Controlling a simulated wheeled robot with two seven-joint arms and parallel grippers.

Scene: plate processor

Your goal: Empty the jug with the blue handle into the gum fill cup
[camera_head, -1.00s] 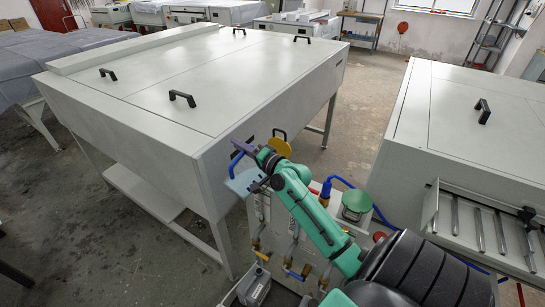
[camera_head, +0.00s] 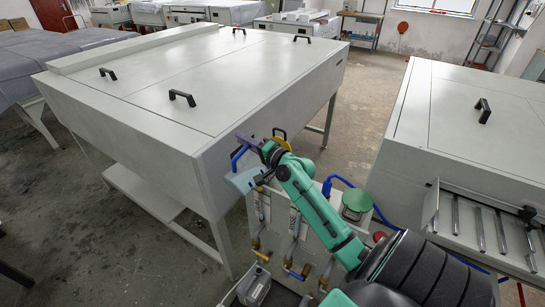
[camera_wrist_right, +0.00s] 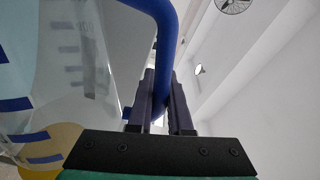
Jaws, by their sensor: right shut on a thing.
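The jug (camera_head: 242,180) is pale and translucent, with a blue handle (camera_head: 235,159). It hangs tilted beside the near corner of the large grey machine. My right gripper (camera_head: 248,142) is shut on the blue handle. In the right wrist view, the gripper fingers (camera_wrist_right: 161,104) close around the blue handle (camera_wrist_right: 168,52), and the clear jug wall (camera_wrist_right: 85,60) with blue marks fills the left side. A yellow disc (camera_head: 279,134) stands just behind my wrist in the head view. I cannot make out the gum fill cup for sure, nor any liquid. My left gripper is out of view.
The large grey machine (camera_head: 200,80) with black handles stands close on the left. Below my arm is a white unit with hoses, valves and a green round lid (camera_head: 357,200). Another grey machine (camera_head: 455,120) stands at right. Open floor lies between.

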